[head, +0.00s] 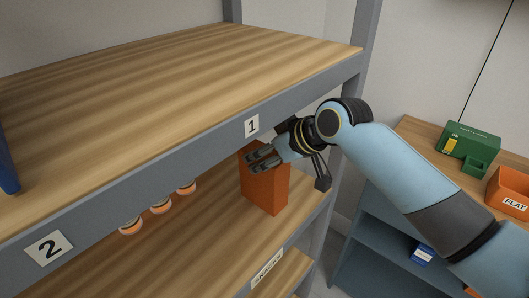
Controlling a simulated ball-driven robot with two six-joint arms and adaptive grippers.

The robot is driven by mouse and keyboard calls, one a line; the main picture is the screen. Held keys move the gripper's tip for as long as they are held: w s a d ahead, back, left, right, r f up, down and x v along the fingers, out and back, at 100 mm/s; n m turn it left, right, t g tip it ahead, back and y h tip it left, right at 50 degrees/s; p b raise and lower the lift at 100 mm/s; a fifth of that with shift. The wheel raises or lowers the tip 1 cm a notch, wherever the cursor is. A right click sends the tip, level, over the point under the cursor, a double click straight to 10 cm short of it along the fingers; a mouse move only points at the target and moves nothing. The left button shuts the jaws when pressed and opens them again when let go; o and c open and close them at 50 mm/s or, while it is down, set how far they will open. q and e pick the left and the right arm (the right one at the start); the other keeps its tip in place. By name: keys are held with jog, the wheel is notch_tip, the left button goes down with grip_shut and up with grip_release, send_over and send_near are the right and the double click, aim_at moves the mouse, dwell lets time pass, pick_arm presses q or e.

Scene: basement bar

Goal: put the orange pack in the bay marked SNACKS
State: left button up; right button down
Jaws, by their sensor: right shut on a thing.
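The orange pack (265,190) is upright at the right end of the middle shelf, below the upper board. My right gripper (262,158) reaches in from the right and is shut on the pack near its top. I cannot tell whether the pack's base touches the shelf. A small white label (267,268) is on the front edge of a lower board; its slanted lettering looks like SNACKS but is hard to read. My left gripper is not in view.
The upper board (180,70) is mostly bare, with labels 1 (252,126) and 2 (50,248) on its front beam. Several orange-and-white round items (160,206) are left of the pack. At right, a side unit holds a green box (468,142) and an orange bin marked FLAT (508,190).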

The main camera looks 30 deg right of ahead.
jog(key=c, duration=0.5)
grip_release()
jog(key=shift+c, duration=0.2)
jog(key=shift+s+r, duration=0.1)
jog(key=shift+r, duration=0.05)
jog(key=v, duration=1.1)
jog(key=shift+s+r, duration=0.2)
jog(key=shift+d, duration=0.15)
